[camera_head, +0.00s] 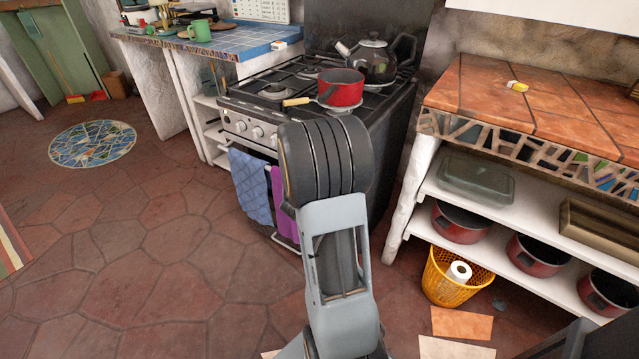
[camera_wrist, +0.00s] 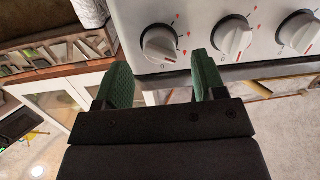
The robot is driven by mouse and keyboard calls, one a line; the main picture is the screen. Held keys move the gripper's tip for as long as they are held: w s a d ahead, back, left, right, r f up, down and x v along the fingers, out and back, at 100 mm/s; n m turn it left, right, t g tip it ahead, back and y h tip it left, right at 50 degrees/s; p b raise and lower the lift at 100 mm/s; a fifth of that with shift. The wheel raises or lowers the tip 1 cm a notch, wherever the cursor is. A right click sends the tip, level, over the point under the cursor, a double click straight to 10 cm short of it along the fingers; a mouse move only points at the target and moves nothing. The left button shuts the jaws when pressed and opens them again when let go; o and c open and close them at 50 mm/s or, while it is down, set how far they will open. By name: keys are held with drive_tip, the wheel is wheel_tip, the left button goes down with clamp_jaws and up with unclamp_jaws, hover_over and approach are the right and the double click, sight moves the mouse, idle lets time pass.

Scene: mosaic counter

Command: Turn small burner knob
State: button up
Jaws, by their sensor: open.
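The stove's front panel carries white knobs with red marks. In the wrist view I see a left knob (camera_wrist: 160,45), a middle knob (camera_wrist: 232,38) and a right knob (camera_wrist: 300,33). Which one serves the small burner I cannot tell. My gripper (camera_wrist: 163,74) is open and empty, its green-padded fingers either side of the left knob's position in the picture. I see no contact with the knob. In the camera_head view some knobs show on the stove (camera_head: 257,132), while my arm hides the gripper and the panel's right part.
A red pot (camera_head: 341,88) and a black kettle (camera_head: 372,62) stand on the stove top. A blue towel (camera_head: 250,186) and a purple towel (camera_head: 278,205) hang below the knobs. A tiled counter with shelves (camera_head: 480,95) stands at right. The floor at left is open.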

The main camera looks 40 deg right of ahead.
drive_tip(key=v, duration=1.1)
drive_tip(key=shift+a, duration=0.1)
drive_tip(key=shift+c, duration=0.3)
clamp_jaws()
idle(1.1)
